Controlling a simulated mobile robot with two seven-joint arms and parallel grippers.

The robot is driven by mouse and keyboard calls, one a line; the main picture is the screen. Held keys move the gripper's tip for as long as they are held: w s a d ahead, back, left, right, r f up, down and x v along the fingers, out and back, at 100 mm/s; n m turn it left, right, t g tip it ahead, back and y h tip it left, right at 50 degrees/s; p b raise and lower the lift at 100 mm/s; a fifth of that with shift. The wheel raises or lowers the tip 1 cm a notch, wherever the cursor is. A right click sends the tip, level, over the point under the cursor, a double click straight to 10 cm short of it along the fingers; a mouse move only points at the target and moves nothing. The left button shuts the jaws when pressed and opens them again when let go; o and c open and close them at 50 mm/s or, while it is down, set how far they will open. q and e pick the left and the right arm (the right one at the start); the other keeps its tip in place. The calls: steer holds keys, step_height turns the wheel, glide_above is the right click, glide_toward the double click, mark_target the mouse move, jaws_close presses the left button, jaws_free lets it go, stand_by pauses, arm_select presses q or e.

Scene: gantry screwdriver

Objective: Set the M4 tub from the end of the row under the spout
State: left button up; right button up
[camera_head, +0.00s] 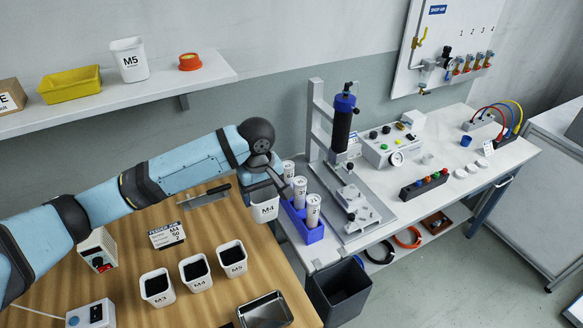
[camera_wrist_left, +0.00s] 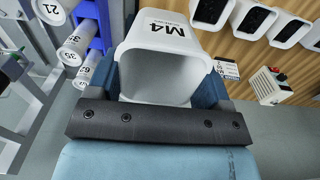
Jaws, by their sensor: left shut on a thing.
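The white M4 tub (camera_head: 264,209) is in my left gripper (camera_head: 262,188), above the right edge of the wooden bench, next to the blue tube rack. In the left wrist view the M4 tub (camera_wrist_left: 167,55) sits between the fingers, its label visible and its mouth facing the camera. My left gripper is shut on it. Three other tubs, dark inside, stand in a slanting row on the bench: M3 (camera_head: 157,288), a middle one (camera_head: 196,273) and M5 (camera_head: 232,259). I cannot make out a spout. My right gripper is not in view.
A blue rack (camera_head: 303,226) with numbered tubes stands close right of the held tub, before a press stand (camera_head: 345,125). A job card (camera_head: 167,235), a grey box with a red button (camera_head: 97,250) and a metal tray (camera_head: 265,310) are on the bench. A dark bin (camera_head: 340,290) stands below.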

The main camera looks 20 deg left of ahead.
arm_select(q)
steer(key=shift+s+r, duration=0.15)
steer(key=shift+r, duration=0.3)
steer(key=s+d+r+m+p, duration=0.3)
steer(key=s+r+m+p, duration=0.3)
steer(key=m, duration=0.3)
steer(key=shift+s+r+m+p, duration=0.35)
steer(key=shift+r+p, duration=0.2)
steer(key=shift+r, duration=0.25)
steer(key=shift+a, duration=0.15)
